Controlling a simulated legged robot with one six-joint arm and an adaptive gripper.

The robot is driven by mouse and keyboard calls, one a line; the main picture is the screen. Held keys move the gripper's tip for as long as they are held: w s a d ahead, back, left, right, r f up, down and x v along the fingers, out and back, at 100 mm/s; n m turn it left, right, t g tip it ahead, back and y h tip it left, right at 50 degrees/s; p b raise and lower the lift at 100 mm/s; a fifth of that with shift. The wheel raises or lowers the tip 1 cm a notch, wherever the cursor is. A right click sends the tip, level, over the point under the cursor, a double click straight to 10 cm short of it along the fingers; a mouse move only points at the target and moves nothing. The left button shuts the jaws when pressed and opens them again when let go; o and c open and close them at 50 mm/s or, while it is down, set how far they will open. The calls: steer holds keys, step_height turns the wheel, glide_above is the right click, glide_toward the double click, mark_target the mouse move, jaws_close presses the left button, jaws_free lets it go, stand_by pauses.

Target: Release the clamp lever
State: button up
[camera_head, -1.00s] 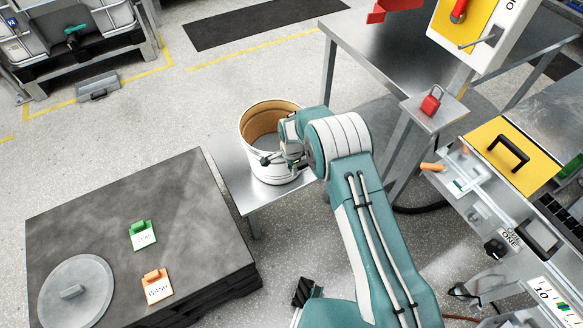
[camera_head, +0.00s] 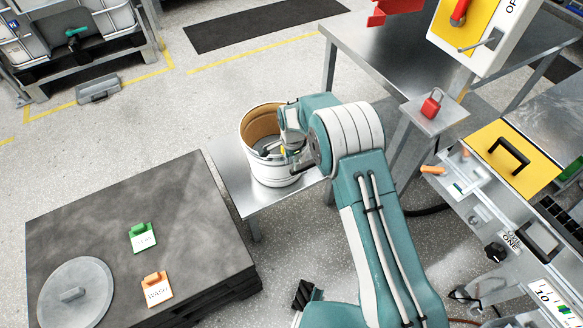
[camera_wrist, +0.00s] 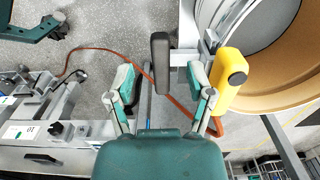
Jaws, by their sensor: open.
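A white drum (camera_head: 277,178) with a tan inside stands on a low metal table. My gripper (camera_head: 291,158) is at the drum's near right rim. In the wrist view my gripper (camera_wrist: 163,86) is open, with its fingers spread. A dark bar (camera_wrist: 160,62), which looks like the clamp lever's grip, lies between the fingers, beyond their visible ends. A metal bracket (camera_wrist: 185,57) sits between this bar and the drum's rim. A yellow part with a black knob (camera_wrist: 227,82) is beside the right finger, close to the drum. Contact with the fingers cannot be told.
The low metal table (camera_head: 226,176) supports the drum. A dark platform (camera_head: 105,210) with green and orange tags stands at the left. A tall metal table (camera_head: 365,45) and a post with a red padlock (camera_head: 430,106) stand at the right. A red hose (camera_wrist: 180,108) passes behind the fingers.

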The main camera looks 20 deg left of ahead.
step_height(320, 180, up, 6)
steer(key=shift+f, duration=0.15)
stand_by(0.5)
steer(key=s+d+r+n+t, duration=0.1)
steer(key=s+d+r+n, duration=0.1)
steer(key=d+r, duration=0.95)
steer(key=s+d+r+n+t, duration=0.1)
steer(key=s+d+r+n, duration=0.1)
steer(key=d+r, duration=1)
steer(key=s+d+r+n+t, duration=0.1)
steer(key=s+d+r, duration=0.1)
steer(key=s+d, duration=0.2)
steer(key=s+d+r+n+t, duration=0.1)
steer(key=s+d+r, duration=0.2)
steer(key=s, duration=0.8)
steer(key=s+d+r+n+t, duration=0.1)
steer(key=s+d+r+n, duration=0.1)
steer(key=s+d, duration=0.4)
steer(key=shift+s+r+t, duration=0.3)
steer(key=shift+s+r, duration=0.35)
steer(key=shift+s, duration=0.15)
steer(key=shift+d, duration=0.1)
